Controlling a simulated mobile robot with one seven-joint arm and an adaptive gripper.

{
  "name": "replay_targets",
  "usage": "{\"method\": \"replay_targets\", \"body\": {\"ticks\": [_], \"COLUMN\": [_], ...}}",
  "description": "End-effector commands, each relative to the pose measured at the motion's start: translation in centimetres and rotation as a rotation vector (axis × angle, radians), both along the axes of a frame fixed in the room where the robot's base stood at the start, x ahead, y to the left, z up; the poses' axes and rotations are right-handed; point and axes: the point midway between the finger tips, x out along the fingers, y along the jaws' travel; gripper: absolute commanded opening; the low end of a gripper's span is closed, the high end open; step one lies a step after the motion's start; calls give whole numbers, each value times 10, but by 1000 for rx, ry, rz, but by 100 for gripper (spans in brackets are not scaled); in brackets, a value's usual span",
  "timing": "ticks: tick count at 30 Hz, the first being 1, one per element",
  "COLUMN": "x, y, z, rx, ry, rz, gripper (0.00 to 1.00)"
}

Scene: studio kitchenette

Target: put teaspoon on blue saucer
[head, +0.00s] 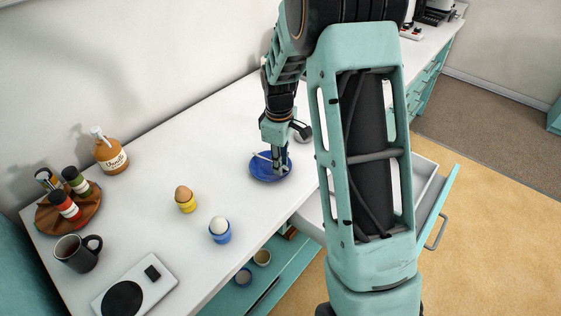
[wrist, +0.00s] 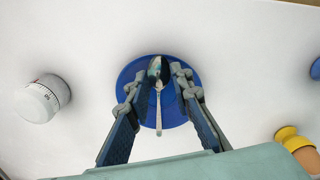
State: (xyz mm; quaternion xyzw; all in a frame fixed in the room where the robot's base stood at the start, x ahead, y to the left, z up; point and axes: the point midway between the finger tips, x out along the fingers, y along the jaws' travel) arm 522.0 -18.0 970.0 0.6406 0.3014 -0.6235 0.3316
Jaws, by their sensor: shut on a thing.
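The blue saucer (head: 262,175) lies on the white counter under my gripper (head: 281,168). In the wrist view the saucer (wrist: 178,117) is below the fingers. The silver teaspoon (wrist: 158,105) shows between the fingers of my gripper (wrist: 165,76), over the saucer, with its bowl toward the top of the picture. My gripper is shut on the teaspoon. In the head view a small pale part of the teaspoon (head: 263,156) shows left of the fingers. I cannot tell whether the spoon touches the saucer.
A white dial timer (wrist: 43,98) stands beside the saucer. A yellow egg cup (head: 187,205) and a blue egg cup (head: 220,236) hold eggs. A dark mug (head: 77,253), vanilla bottle (head: 110,153) and scale (head: 135,290) are further left. An open drawer (head: 425,182) juts out at right.

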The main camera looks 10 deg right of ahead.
Motion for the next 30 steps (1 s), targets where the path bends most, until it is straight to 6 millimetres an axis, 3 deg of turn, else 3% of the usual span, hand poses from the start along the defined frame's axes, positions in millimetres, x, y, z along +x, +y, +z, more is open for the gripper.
{"method": "replay_targets", "body": {"ticks": [10, 11, 16, 25, 30], "x": [0, 0, 0, 0, 0], "y": [0, 0, 0, 0, 0], "z": [-8, -8, -8, -6, 10], "rx": [0, 0, 0, 0, 0], "ry": [0, 0, 0, 0, 0], "rz": [0, 0, 0, 0, -1], "gripper": [6, 21, 38, 38, 38]}}
